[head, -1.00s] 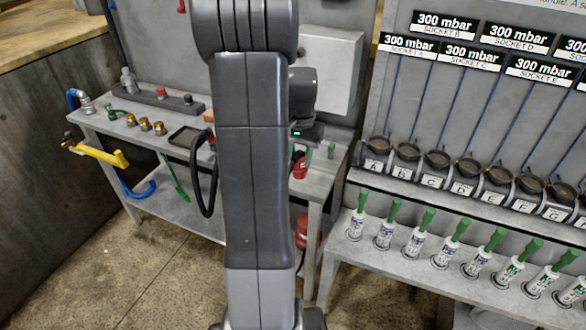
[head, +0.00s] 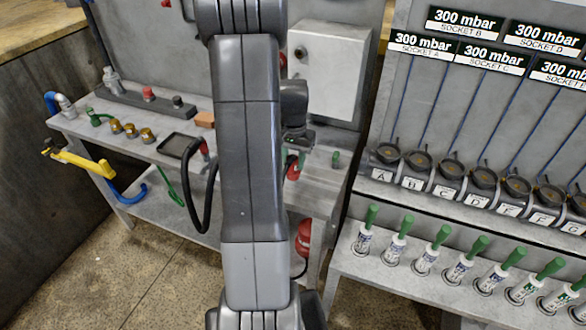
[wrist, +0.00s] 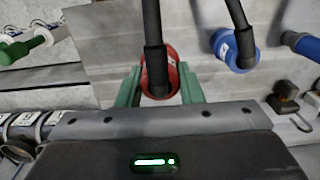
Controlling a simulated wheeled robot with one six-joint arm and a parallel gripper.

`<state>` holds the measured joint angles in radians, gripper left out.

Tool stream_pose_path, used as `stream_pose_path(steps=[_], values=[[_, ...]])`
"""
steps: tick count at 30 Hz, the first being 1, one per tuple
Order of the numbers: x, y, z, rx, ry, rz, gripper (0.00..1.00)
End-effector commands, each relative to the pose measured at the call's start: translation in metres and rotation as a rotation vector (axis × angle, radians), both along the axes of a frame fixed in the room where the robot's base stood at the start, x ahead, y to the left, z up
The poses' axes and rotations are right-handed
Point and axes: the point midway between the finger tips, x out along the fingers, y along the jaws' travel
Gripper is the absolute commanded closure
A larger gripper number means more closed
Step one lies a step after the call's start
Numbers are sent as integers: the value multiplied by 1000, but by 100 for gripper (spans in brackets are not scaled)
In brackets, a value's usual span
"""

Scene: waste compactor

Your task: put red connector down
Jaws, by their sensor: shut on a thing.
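In the wrist view the red connector (wrist: 173,57) is a red ring-like piece with a black hose running up from it. My gripper (wrist: 159,86) has a green finger on each side of it and is shut on it. In the head view a red piece (head: 293,169) shows beside my wrist, over the right end of the grey bench (head: 325,185); it appears to be the held connector. I cannot tell whether the connector touches the bench.

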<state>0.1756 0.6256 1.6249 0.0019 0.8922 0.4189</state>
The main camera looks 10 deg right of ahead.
Motion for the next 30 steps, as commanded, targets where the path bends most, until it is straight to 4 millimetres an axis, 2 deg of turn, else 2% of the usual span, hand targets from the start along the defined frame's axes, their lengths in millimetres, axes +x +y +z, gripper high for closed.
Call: stream_pose_path(steps=[9,20,21,24,30], values=[[-1,0,-36,0,2,0,90],[0,0,-41,0,-1,0,90],[0,0,-42,0,-1,0,65],[0,0,-41,0,-1,0,45],[0,0,-41,-1,-1,0,45]])
